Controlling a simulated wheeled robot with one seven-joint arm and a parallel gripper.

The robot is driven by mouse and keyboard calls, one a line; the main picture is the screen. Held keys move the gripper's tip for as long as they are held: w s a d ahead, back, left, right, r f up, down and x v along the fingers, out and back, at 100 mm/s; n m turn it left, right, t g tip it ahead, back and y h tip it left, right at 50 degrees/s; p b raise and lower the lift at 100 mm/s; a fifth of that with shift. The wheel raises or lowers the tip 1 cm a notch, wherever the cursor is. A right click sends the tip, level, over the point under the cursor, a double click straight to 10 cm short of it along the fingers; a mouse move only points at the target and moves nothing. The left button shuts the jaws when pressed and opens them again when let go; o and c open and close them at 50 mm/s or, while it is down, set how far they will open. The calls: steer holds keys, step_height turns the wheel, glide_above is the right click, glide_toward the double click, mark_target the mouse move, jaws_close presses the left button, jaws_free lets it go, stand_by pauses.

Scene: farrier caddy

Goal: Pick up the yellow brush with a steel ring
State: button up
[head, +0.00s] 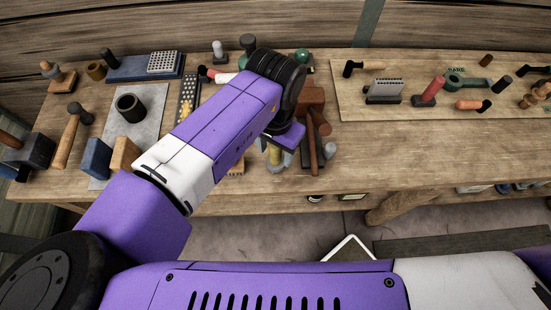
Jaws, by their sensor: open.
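My gripper (277,147) is over the middle of the workbench, pointing down, its fingers partly hidden by my own wrist. It is open. A yellow item (275,160), which looks like the yellow brush, shows just below the fingers. A steel ring on it cannot be made out at this size. I cannot tell whether the fingers touch it or stand around it. Most of it is hidden behind my gripper.
A board (400,108) with several tools lies at the right. The bench front right of centre is clear.

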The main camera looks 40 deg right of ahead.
steer(key=shift+f, duration=0.4)
steer(key=shift+c, duration=0.4)
jaws_close()
steer(key=shift+r, duration=0.1)
